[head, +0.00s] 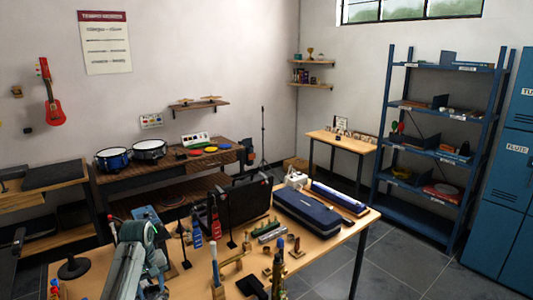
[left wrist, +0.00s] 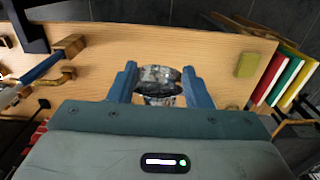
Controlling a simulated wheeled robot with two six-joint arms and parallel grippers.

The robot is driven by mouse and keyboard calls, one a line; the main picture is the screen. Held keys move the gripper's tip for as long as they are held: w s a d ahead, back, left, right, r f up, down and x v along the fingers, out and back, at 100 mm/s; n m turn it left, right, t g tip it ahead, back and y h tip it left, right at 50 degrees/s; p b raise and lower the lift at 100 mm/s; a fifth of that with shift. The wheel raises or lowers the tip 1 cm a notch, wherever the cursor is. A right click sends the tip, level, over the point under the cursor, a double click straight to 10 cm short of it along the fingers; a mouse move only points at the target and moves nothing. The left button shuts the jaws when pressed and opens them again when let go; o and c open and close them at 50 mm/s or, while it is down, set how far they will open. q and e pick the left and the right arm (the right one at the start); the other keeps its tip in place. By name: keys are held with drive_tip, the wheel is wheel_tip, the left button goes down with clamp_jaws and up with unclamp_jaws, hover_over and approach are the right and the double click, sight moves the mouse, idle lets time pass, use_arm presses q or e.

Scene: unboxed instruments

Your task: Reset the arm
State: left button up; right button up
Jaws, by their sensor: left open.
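My left arm comes up from the bottom left of the head view, and its gripper (head: 134,235) is over the left part of the wooden table (head: 330,238). In the left wrist view, the two blue fingers of my left gripper (left wrist: 160,78) stand apart and are open. A small grey, speckled, shiny shape (left wrist: 158,74) shows in the gap between them; I cannot tell what it is or whether it touches them. My right gripper is not in view.
A dark blue case (head: 306,213) and a black open case (head: 237,203) lie on the table among several small instruments. In the wrist view, a yellow-green block (left wrist: 247,65) and red, green and yellow strips (left wrist: 287,74) lie to the right. A blue shelf (head: 440,150) stands behind.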

use_arm(q)
drive_tip(key=s+f+m+b, duration=0.1)
drive_tip(key=s+f+b, duration=0.15)
drive_tip(key=f, duration=1.05)
drive_tip(key=s+f+m+b, duration=0.1)
drive_tip(key=s+f, duration=0.2)
drive_tip(key=f, duration=0.9)
drive_tip(key=s+f+m+b, duration=0.1)
drive_tip(key=s+f, duration=0.6)
drive_tip(key=f, duration=0.4)
drive_tip(key=s+f+m+b, duration=0.1)
drive_tip(key=s+f+b, duration=0.1)
drive_tip(key=s+f, duration=0.7)
drive_tip(key=s+f+m+b, duration=0.1)
drive_tip(key=s+f, duration=0.7)
drive_tip(key=s, duration=0.4)
drive_tip(key=s+d+f+m+b, duration=0.1)
drive_tip(key=s+f+b, duration=0.1)
drive_tip(key=s+f, duration=0.6)
drive_tip(key=s+d+f+m+t+b, duration=0.1)
drive_tip(key=s+f, duration=0.7)
drive_tip(key=s, duration=1)
drive_tip(key=shift+m+y+b, duration=0.4)
drive_tip(key=shift+b, duration=0.2)
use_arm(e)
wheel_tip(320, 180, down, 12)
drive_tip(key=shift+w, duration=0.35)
